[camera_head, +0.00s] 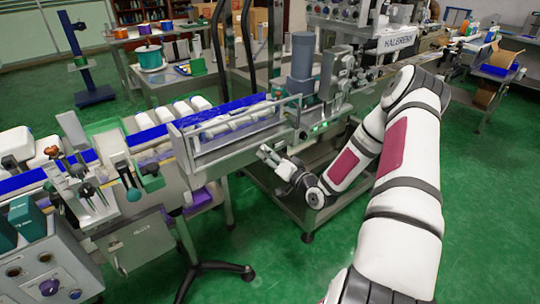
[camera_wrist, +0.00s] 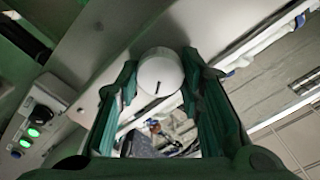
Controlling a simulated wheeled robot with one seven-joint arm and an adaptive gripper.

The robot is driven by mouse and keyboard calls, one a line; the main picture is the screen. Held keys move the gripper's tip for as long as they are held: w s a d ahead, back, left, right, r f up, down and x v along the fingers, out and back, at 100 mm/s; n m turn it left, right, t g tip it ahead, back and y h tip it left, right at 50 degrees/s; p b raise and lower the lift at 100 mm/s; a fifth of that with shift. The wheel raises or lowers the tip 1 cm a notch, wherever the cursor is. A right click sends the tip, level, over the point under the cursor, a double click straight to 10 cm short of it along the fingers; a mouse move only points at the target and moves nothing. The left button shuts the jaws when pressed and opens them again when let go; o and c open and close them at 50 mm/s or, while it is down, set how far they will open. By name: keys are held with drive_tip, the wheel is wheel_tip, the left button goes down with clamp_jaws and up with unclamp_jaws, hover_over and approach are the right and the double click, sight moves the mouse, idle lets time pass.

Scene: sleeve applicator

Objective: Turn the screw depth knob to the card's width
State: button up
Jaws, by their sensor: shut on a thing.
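A white round knob (camera_wrist: 160,73) with a short dark index line on its face shows in the wrist view. It sits between the two green-padded fingers of my gripper (camera_wrist: 161,68), which are shut on its sides. The index line points roughly up and down in that view, slightly tilted. In the head view, my gripper (camera_head: 270,155) is low at the front of the conveyor machine, and the knob cannot be made out there. No knob scale or label can be read, and I cannot make out a card.
A panel with green-lit buttons (camera_wrist: 30,136) is left of the knob in the wrist view. In the head view, the guarded conveyor (camera_head: 205,150) carries white bottles behind my gripper. A grey-blue motor (camera_head: 303,55) stands above. The green floor (camera_head: 265,225) in front is mostly clear.

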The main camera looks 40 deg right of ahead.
drive_tip(key=n, duration=0.7)
drive_tip(key=shift+a+f, duration=0.1)
drive_tip(key=shift+a, duration=0.05)
drive_tip(key=n, duration=0.7)
drive_tip(key=shift+n, duration=0.3)
drive_tip(key=n, duration=0.3)
drive_tip(key=shift+n, duration=0.3)
drive_tip(key=n, duration=0.3)
drive_tip(key=shift+f+n+b, duration=0.1)
drive_tip(key=shift+n+b, duration=0.3)
drive_tip(key=n, duration=0.6)
drive_tip(key=shift+s+n, duration=0.1)
drive_tip(key=shift+n, duration=0.2)
drive_tip(key=o, duration=1.2)
drive_tip(key=shift+c, duration=0.2)
